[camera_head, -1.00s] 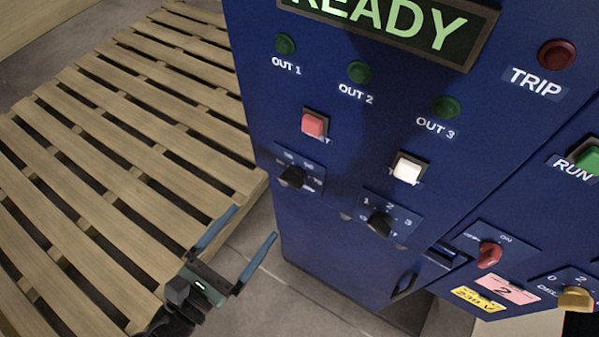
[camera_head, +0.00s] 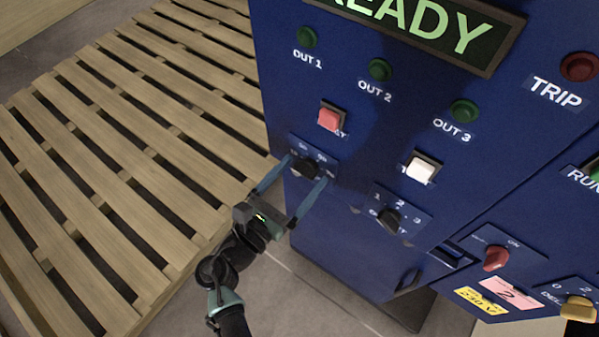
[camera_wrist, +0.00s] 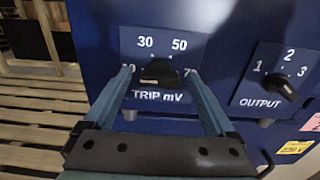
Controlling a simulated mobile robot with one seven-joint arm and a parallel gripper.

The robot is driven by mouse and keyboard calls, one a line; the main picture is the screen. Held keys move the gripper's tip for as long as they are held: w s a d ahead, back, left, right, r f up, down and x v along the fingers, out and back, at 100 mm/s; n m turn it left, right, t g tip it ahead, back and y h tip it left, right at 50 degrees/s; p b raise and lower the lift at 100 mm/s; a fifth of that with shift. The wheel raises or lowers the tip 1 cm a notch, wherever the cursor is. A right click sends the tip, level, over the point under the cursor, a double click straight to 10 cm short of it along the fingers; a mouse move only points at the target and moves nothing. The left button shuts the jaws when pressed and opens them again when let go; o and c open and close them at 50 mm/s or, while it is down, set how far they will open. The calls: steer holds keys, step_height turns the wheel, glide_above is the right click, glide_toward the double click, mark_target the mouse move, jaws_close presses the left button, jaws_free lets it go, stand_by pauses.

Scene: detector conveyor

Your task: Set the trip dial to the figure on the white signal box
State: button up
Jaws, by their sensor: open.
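The trip dial (camera_head: 306,169) is a small black knob on the lower left of the blue cabinet front. In the wrist view the dial (camera_wrist: 160,72) sits over a "TRIP mV" label, with 30, 50 and 70 readable and a left figure partly covered by a finger. I cannot tell where its pointer stands. My gripper (camera_head: 305,171) is open, with one blue finger on each side of the dial. In the wrist view the gripper (camera_wrist: 159,76) shows both fingertips close beside the knob; contact is unclear. No white signal box shows.
The OUTPUT dial (camera_head: 389,219) sits to the right, with a white button (camera_head: 421,169) above it. A pink button (camera_head: 331,117) is above the trip dial. A red switch (camera_head: 496,258) and yellow knob (camera_head: 577,308) are lower right. A wooden pallet (camera_head: 120,190) lies left.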

steer(key=c, duration=1.4)
steer(key=shift+m, duration=0.3)
steer(key=m+b, duration=0.3)
steer(key=m, duration=0.2)
steer(key=shift+f, duration=0.15)
steer(key=m+b, duration=0.3)
steer(key=m, duration=0.1)
steer(key=shift+d+m+b, duration=0.1)
steer(key=shift+m+b, duration=0.6)
steer(key=shift+m, duration=0.3)
